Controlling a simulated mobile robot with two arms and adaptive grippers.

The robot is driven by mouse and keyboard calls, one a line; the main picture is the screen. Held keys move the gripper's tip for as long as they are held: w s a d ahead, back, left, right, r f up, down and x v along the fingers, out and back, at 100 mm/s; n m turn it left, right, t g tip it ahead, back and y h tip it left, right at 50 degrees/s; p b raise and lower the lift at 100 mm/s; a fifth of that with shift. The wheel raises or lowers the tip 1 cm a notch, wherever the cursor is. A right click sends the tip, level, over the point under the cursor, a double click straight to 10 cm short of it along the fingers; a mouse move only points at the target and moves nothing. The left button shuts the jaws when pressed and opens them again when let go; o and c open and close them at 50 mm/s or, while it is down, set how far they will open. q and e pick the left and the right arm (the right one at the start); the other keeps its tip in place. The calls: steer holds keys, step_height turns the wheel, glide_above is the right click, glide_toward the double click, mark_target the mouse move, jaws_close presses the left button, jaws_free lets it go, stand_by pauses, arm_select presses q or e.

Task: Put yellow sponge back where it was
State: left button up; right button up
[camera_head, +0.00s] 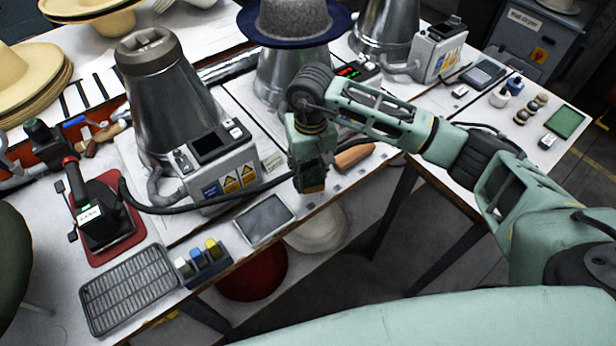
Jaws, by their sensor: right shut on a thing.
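My right gripper (312,186) points down over the front edge of the middle workstation. A grey flat tray (264,220) lies on the table to the left of and below the gripper. A dark holder (208,267) with white, blue and yellow pieces stands further left. My left gripper is not in view.
A metal hat press (160,100) with a control box (222,168) stands left, and a grey hat (293,20) sits on the middle press. A black hose crosses the table. A tan wooden piece (354,156) lies right of the gripper. A grated tray (129,288) lies front left.

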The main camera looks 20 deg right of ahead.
mark_target(308, 181)
steer(key=shift+a+f, duration=0.2)
steer(key=shift+a, duration=0.05)
step_height(308, 181, down, 3)
steer(key=shift+f+p, duration=0.15)
steer(key=shift+p, duration=0.55)
steer(key=shift+f, duration=0.35)
steer(key=shift+f, duration=0.1)
steer(key=o, duration=1)
